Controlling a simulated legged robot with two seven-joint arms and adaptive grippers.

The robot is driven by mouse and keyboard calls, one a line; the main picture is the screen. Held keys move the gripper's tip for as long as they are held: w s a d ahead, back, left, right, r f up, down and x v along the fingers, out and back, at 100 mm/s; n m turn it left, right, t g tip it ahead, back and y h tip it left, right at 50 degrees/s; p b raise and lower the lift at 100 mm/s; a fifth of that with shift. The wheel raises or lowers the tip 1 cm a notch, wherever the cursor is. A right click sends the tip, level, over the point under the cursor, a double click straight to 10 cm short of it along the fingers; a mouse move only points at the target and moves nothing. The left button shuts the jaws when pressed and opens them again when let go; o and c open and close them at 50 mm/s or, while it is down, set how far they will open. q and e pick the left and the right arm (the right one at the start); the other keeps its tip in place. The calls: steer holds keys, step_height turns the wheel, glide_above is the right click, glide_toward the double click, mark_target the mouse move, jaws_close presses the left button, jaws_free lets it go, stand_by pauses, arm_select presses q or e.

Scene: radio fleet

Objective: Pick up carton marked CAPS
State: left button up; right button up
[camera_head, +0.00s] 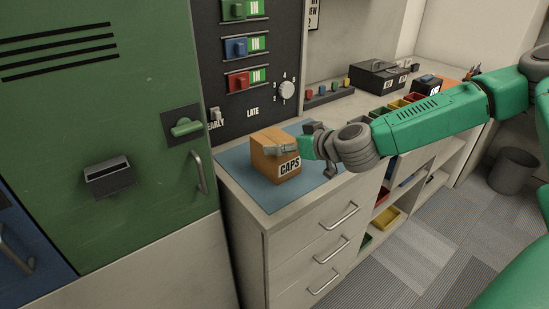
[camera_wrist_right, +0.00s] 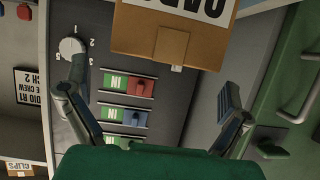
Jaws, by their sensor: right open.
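The carton marked CAPS (camera_head: 268,166), a small orange-brown box with a white label, stands upright on the blue mat (camera_head: 236,178) on the counter. My right gripper (camera_head: 304,160) is open at the carton's right side, with one finger across the upper part of the carton and the other beyond its right edge. In the right wrist view the carton (camera_wrist_right: 170,42) lies ahead at the top, between the spread fingers of the gripper (camera_wrist_right: 152,80). I cannot tell whether a finger touches it. My left gripper is not in view.
A dark panel (camera_head: 225,100) with switches and a dial rises behind the mat. A green cabinet (camera_head: 100,130) stands at the left. Dark boxes (camera_head: 378,76) and coloured bins sit farther along the counter. Drawers (camera_head: 315,240) lie below. A grey bin (camera_head: 513,170) stands on the floor.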

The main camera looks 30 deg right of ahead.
mark_target(277, 140)
steer(key=shift+w+d+f, duration=0.4)
steer(key=w, duration=0.1)
steer(key=w+a+f, duration=0.1)
steer(key=w+a, duration=0.1)
steer(key=w, duration=0.1)
steer(key=shift+w+a+f, duration=0.1)
steer(key=shift+a+f, duration=0.05)
steer(key=shift+f, duration=0.1)
steer(key=shift+d+f, duration=0.2)
steer(key=shift+d, duration=0.55)
steer(key=c, duration=1.3)
steer(key=shift+a+r, duration=0.2)
steer(key=shift+a, duration=0.25)
